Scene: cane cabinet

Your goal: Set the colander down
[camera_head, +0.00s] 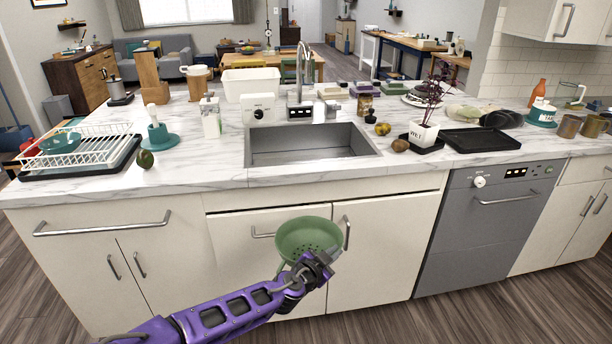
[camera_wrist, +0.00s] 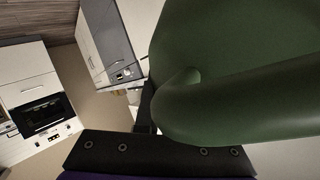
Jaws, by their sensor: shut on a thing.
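The green colander (camera_head: 308,236) is in my gripper (camera_head: 318,266), held in the air in front of the white cabinet doors below the sink. In the head view its open side faces up and a little toward me, with small holes showing. In the wrist view the colander (camera_wrist: 250,70) fills the upper right, with its rounded handle or rim close to the gripper (camera_wrist: 150,115). The gripper is shut on the colander; the exact contact is partly hidden.
The marble counter (camera_head: 215,172) holds a sink (camera_head: 310,145), a dish rack (camera_head: 85,148), a soap bottle (camera_head: 210,115), an avocado (camera_head: 145,159), a potted plant (camera_head: 424,133) and a black tray (camera_head: 480,140). Clear counter lies left of the sink and along its front edge. A grey dishwasher (camera_head: 480,235) stands right.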

